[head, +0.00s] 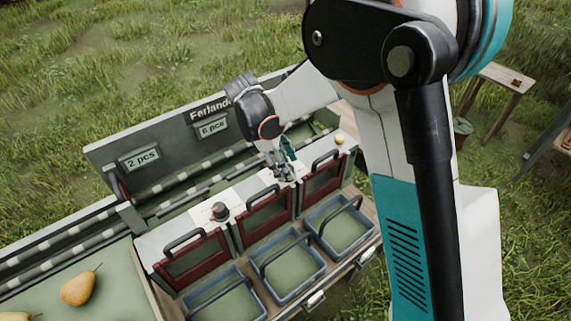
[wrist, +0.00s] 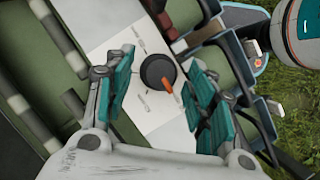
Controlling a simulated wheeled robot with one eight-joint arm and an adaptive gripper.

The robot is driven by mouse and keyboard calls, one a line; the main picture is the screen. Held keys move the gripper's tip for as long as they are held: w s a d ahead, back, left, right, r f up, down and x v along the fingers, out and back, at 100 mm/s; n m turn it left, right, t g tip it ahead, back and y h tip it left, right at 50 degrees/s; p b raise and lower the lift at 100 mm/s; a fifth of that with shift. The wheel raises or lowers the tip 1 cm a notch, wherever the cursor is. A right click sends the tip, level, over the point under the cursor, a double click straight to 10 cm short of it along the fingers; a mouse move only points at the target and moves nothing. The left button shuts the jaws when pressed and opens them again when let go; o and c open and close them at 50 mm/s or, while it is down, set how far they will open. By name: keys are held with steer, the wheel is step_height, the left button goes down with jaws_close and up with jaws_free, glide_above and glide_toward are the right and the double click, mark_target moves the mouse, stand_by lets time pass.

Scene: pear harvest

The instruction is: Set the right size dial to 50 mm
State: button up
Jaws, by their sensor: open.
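The right size dial (wrist: 155,68) is a round dark knob with an orange pointer on a white plate (wrist: 118,47). In the wrist view its pointer aims toward the lower right; the printing on the plate is too small to read. My gripper (wrist: 164,92) is open, with a teal-padded finger on either side of the dial and visible gaps to both. In the head view my gripper (head: 284,168) is over the white plate between the middle and right red gates and hides the dial there. A second dial (head: 219,211) stands farther left on its own white plate.
Red-framed gates with black handles, such as the middle gate (head: 266,219), line the machine front. Blue crates, such as the middle crate (head: 286,263), stand before them. A yellow knob (head: 339,140) sits at the right end. Pears (head: 80,288) lie on the left tray.

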steer(key=v, duration=1.1)
steer(key=shift+r, duration=0.25)
steer(key=shift+a, duration=0.1)
